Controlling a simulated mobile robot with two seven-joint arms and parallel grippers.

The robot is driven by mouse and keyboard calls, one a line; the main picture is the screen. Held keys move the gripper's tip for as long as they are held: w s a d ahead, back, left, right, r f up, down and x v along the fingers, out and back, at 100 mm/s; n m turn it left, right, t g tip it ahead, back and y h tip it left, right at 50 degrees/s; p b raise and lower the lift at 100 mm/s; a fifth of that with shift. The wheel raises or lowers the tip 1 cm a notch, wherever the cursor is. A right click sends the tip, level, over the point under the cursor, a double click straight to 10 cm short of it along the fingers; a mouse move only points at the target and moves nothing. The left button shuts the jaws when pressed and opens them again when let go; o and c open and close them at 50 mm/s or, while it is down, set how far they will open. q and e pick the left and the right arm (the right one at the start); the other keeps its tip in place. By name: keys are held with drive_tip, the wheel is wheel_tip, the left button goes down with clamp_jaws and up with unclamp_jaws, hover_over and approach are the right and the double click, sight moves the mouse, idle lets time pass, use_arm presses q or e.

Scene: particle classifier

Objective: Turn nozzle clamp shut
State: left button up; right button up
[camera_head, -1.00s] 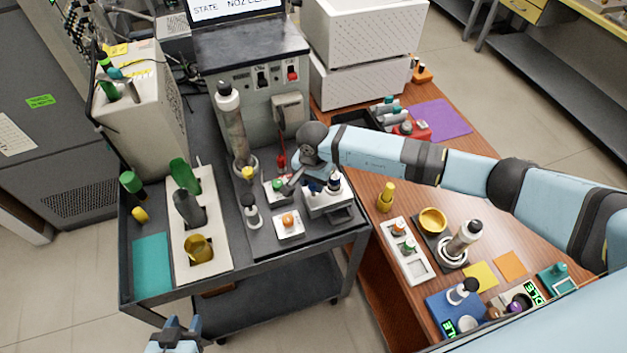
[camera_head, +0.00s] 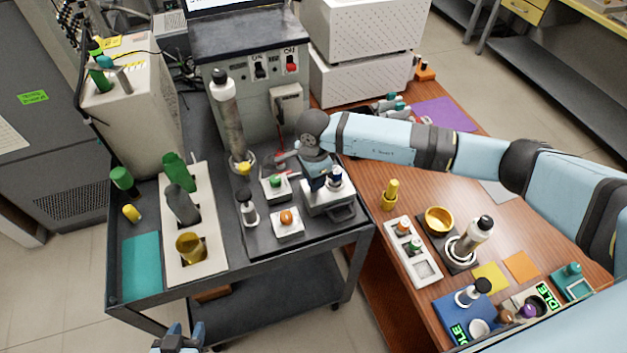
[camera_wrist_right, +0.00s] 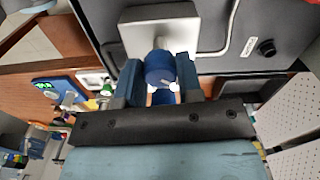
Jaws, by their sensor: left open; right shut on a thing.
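A blue knob with a small white mark (camera_wrist_right: 160,68), which I take to be the nozzle clamp, stands on a pale block in the right wrist view. The block (camera_head: 322,203) also shows at the right front of the cart in the head view. My right gripper (camera_wrist_right: 160,78) has a finger on each side of the knob and is shut on it. In the head view, the right gripper (camera_head: 318,180) points down at the block, and the wrist hides much of the grip. My left gripper (camera_head: 180,340) is open and empty at the bottom edge, in front of the cart.
A grey machine (camera_head: 255,75) with switches stands behind. A grey-white column (camera_head: 229,120) and a small base with an orange knob (camera_head: 286,219) stand left of the block. The wooden table (camera_head: 375,170) on the right holds several small items beneath my right arm.

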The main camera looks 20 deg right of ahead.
drive_tip(key=shift+f+m+b, duration=0.15)
drive_tip(key=shift+m+b, duration=0.4)
drive_tip(key=shift+m, duration=0.45)
drive_tip(key=m+b, duration=0.1)
drive_tip(key=m, duration=0.1)
drive_tip(key=shift+m, duration=0.3)
drive_tip(key=m+b, duration=0.2)
drive_tip(key=m, duration=0.2)
drive_tip(key=shift+m, duration=0.6)
drive_tip(key=shift+r+m+b, duration=0.2)
drive_tip(key=shift+m+b, duration=0.1)
drive_tip(key=o, duration=0.9)
